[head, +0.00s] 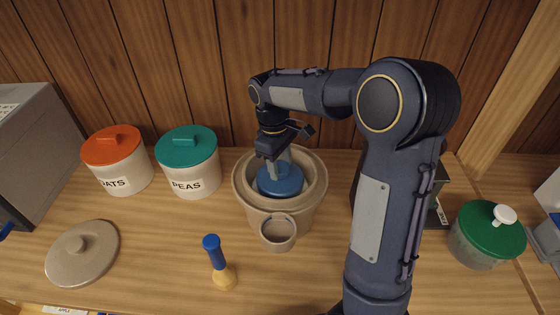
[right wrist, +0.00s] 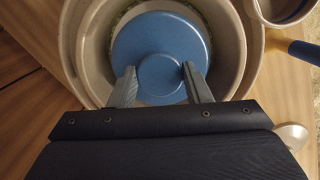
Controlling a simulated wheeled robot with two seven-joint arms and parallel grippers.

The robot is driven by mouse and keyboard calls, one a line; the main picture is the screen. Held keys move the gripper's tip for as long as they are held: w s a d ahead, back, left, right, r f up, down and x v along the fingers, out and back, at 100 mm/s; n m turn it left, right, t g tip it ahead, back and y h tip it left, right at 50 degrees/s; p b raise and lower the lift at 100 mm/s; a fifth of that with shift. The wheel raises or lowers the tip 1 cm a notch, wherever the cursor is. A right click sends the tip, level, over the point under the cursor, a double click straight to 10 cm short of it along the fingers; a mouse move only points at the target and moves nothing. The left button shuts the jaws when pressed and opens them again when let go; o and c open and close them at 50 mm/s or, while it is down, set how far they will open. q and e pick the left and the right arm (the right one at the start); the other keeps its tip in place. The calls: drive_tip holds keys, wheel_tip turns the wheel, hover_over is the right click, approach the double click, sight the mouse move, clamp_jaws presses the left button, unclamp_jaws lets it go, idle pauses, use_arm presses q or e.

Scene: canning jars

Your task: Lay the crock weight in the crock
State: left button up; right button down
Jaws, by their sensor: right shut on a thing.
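The crock (head: 241,196) is a wide beige pot standing at the middle back of the counter; its round wall also shows in the right wrist view (right wrist: 73,45). The crock weight (head: 281,186) is a blue disc with a round knob on top. It lies within the crock's mouth, inside the rim, and looks about level. In the right wrist view the weight (right wrist: 150,32) has greenish contents showing around its edge. My right gripper (right wrist: 159,82) is shut on the weight's knob from above. Whether the weight touches the contents cannot be told.
A small beige cup (head: 278,232) is at the crock's front. Canisters with orange (head: 120,170) and teal (head: 188,165) lids stand left; a green-lidded jar (head: 478,245) stands right.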

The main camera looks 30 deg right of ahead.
drive_tip(key=shift+f, duration=0.4)
idle(0.7)
drive_tip(key=c, duration=0.7)
unclamp_jaws()
drive_tip(key=shift+r, duration=0.1)
drive_tip(key=r, duration=0.7)
drive_tip(key=shift+w+a+r+b, duration=0.2)
drive_tip(key=shift+w+r+b, duration=0.1)
drive_tip(key=shift+w+r, duration=0.1)
drive_tip(key=shift+f, duration=0.15)
